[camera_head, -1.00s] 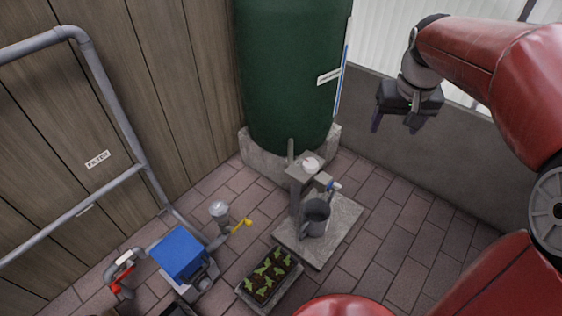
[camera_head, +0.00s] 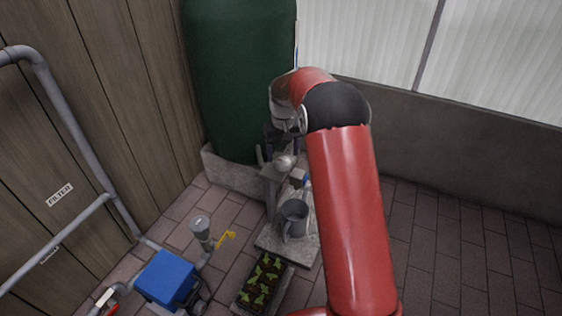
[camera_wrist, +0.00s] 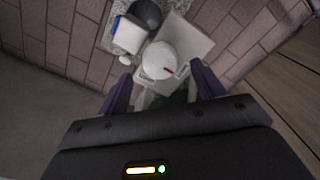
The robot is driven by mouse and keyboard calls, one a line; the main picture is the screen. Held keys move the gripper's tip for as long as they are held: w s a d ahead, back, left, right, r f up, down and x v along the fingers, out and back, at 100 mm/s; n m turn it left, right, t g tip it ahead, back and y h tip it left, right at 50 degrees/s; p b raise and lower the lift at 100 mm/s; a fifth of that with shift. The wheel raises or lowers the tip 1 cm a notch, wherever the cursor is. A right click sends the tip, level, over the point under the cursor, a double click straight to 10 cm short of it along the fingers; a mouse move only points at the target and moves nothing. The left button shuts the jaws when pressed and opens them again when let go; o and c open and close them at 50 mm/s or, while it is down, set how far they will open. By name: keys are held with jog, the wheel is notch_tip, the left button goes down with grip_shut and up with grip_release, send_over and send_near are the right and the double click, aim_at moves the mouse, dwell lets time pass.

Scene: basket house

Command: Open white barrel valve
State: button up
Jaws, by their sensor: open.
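The white valve knob (camera_head: 285,162) sits on top of a grey post in front of the green barrel (camera_head: 240,70). In the wrist view the round white knob (camera_wrist: 158,57) has a small red mark near its lower right edge, with small labels beside it too blurred to read. My gripper (camera_wrist: 163,80) is open, pointing down with its purple fingers on either side of the knob's near edge. In the head view my gripper (camera_head: 281,148) is just at the knob, partly hidden by my arm. I cannot tell whether it touches the knob.
A grey watering can (camera_head: 293,217) stands on a slab below the post. A blue tap (camera_head: 307,183) shows beside my arm. A seedling tray (camera_head: 262,285), a blue box (camera_head: 166,277) and a yellow lever (camera_head: 226,236) are lower left. Paving at right is free.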

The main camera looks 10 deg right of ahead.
aim_at(283, 161)
jog(key=shift+f, duration=1.65)
jog(key=shift+c, duration=0.3)
jog(key=c, duration=0.9)
jog(key=shift+c, duration=0.2)
